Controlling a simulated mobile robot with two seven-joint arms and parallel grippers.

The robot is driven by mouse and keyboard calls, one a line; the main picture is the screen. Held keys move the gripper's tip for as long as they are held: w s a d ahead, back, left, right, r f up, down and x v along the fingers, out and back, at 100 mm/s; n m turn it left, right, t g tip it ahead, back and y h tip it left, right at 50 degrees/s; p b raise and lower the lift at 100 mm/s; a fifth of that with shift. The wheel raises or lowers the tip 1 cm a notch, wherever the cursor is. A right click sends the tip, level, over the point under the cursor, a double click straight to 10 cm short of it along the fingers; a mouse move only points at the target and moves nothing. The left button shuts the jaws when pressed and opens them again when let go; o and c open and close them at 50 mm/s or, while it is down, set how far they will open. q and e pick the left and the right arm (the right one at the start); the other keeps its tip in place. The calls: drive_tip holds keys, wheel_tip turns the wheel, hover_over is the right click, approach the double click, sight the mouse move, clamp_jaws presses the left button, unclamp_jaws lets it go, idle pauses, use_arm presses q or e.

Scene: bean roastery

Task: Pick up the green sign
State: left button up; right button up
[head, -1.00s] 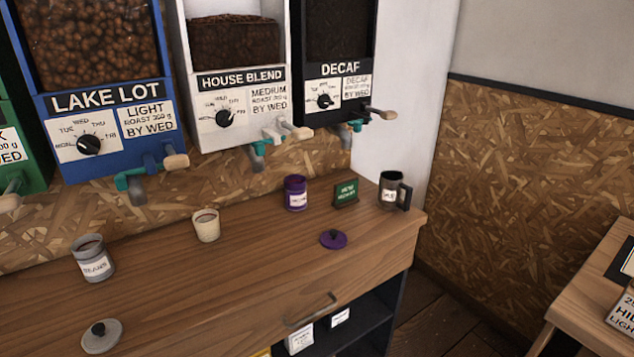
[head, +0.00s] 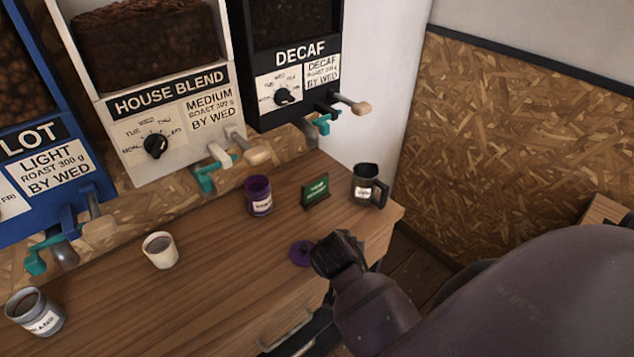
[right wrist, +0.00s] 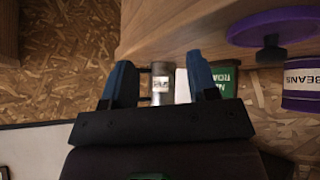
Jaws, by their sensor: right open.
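The green sign (head: 315,190) stands upright on the wooden counter, between the purple canister (head: 259,196) and the dark mug (head: 368,187). In the right wrist view the green sign (right wrist: 226,77) is partly hidden behind a finger. My right gripper (head: 336,252) is in front of the sign, near the counter's front edge, apart from it. Its two blue fingers (right wrist: 160,62) are spread with nothing held, and the dark mug (right wrist: 161,84) shows between them farther off. My left gripper is not in view.
A purple lid (head: 300,253) lies on the counter (head: 215,275) beside my right gripper. A cream cup (head: 160,250) and a grey canister (head: 35,312) stand to the left. Bean dispensers with protruding handles (head: 352,104) hang above the counter's back.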

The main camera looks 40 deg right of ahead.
sight(311, 183)
drive_tip(key=w+r+m+h, duration=0.1)
drive_tip(key=w, duration=0.2)
drive_tip(key=w+r+m+h, duration=0.1)
drive_tip(key=w+m, duration=0.1)
drive_tip(key=w, duration=0.1)
drive_tip(key=w+a+r+m+h, duration=0.1)
drive_tip(key=w+m, duration=0.1)
drive_tip(key=w, duration=0.2)
drive_tip(key=shift+r+g, duration=0.3)
drive_tip(key=shift+r, duration=0.1)
drive_tip(key=w+a+r+m+h, duration=0.2)
drive_tip(key=w+a+r+m, duration=0.15)
drive_tip(key=w, duration=0.35)
drive_tip(key=x, duration=0.3)
drive_tip(key=b+x, duration=0.1)
drive_tip(key=x, duration=0.3)
drive_tip(key=r+x, duration=0.1)
drive_tip(key=x, duration=0.3)
drive_tip(key=shift+w+d+b, duration=0.25)
drive_tip(key=shift+w+b, duration=0.05)
drive_tip(key=shift+b, duration=0.1)
drive_tip(key=shift+a+r, duration=0.1)
clamp_jaws()
